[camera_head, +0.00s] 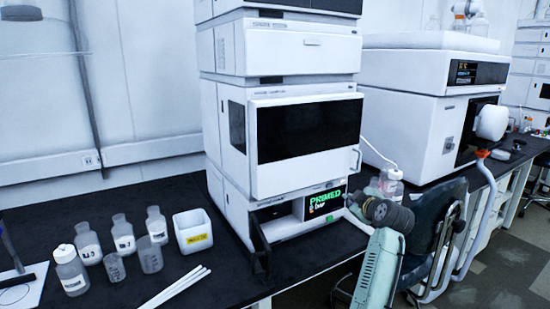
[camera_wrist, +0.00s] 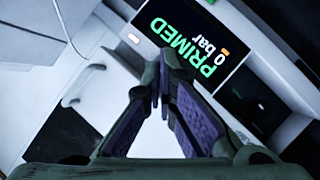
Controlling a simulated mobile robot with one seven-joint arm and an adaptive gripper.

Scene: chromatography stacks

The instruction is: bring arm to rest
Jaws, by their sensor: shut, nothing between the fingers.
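My gripper (camera_wrist: 163,88) points toward the lower front of the chromatography stack (camera_head: 300,150). Its two green fingers with purple pads converge at the tips, with nothing between them. In the head view my pale green arm (camera_head: 377,265) rises at the lower right, and its dark end is near the right side of the stack's lowest module. That module's display (camera_head: 325,202) shows "PRIMED" in green. The same display (camera_wrist: 190,40) is large in the wrist view and reads "PRIMED 0 bar", beyond the fingertips. I cannot tell the exact gap between fingertips and stack.
Several bottles and beakers (camera_head: 122,235) stand on the black bench at left, beside a white box (camera_head: 193,231) with a yellow label. White sticks (camera_head: 175,287) lie in front. A second instrument (camera_head: 425,110) stands at right. A dark chair (camera_head: 430,220) is close behind my arm.

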